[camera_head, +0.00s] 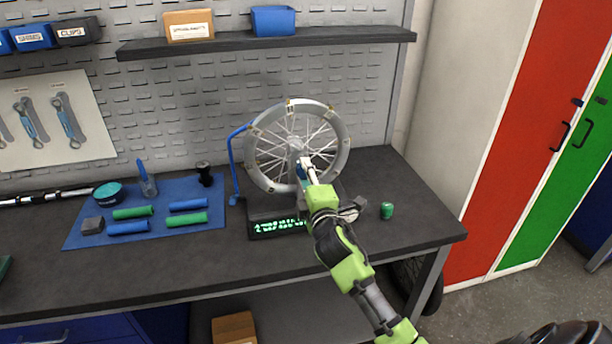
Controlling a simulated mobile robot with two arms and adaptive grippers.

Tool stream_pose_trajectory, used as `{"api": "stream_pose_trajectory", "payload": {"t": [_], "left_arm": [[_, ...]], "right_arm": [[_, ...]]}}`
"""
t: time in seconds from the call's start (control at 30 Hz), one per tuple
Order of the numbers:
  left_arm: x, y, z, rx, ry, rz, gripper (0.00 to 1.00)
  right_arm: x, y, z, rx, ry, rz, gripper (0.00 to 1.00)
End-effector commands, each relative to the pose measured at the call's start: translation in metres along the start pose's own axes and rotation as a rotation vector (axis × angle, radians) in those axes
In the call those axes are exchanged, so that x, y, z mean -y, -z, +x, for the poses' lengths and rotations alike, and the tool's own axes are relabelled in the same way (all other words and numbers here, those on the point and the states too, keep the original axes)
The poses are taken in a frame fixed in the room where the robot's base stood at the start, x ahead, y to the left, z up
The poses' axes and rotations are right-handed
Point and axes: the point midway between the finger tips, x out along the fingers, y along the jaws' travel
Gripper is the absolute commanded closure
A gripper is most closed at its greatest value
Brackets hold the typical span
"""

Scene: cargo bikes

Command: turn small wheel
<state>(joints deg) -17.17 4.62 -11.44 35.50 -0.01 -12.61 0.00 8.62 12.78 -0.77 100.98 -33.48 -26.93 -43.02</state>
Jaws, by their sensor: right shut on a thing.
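The small wheel (335,124) is a silver spoked rim held upright in a stand on the dark workbench. Small yellowish marks sit around its rim. My right gripper (304,169) is at the lower middle of the wheel, near its hub, and is shut on a part there; the arm reaches in from the lower right. My own gripper covers what it holds, so I cannot tell whether it is a spoke, the hub or a handle. A blue curved arm (232,160) stands beside the wheel's left side. My left gripper is not in view.
A display with green text (278,226) sits below the wheel. A small green cylinder (387,210) stands to the right. A blue mat (88,233) with blue and green grips lies left. A shelf (250,41) hangs above. The bench's front strip is clear.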

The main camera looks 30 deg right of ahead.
Motion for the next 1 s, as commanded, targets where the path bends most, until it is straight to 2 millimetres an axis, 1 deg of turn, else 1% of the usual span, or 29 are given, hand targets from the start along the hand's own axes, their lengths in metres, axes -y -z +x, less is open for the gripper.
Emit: {"api": "stream_pose_trajectory", "payload": {"t": [0.6,0.8,1.0], "left_arm": [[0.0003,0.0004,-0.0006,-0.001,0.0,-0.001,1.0],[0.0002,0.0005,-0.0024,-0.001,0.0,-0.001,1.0],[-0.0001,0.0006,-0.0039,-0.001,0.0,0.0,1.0]], "right_arm": [[-0.0011,-0.0004,0.0002,0.002,0.0,0.58,1.0],[-0.0014,-0.0006,0.0002,0.002,0.0,0.733,1.0],[-0.0016,-0.001,0.0002,0.002,0.0,0.841,1.0]]}}
